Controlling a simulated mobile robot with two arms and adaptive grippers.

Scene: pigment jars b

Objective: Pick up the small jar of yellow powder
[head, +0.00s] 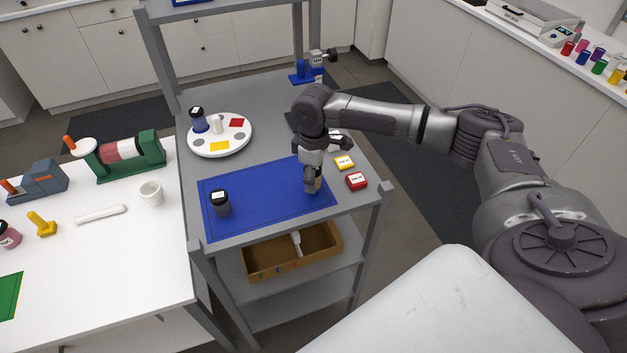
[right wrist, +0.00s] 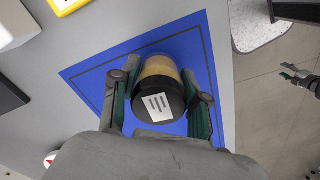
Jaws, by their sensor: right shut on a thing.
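The small jar of yellow powder (right wrist: 158,72) has a tan-yellow body and a black lid with a white label. My right gripper (right wrist: 158,102) is shut on it, with one finger on each side. In the head view, a small tan part of the jar (head: 318,184) shows beside the fingers of my right gripper (head: 311,184), over the right part of the blue mat (head: 265,193). I cannot tell whether the jar touches the mat. My left gripper (right wrist: 290,72) seems to show small at the right edge of the wrist view; its opening is unclear.
A dark-lidded jar (head: 220,203) stands on the mat's left part. The mat's middle is clear.

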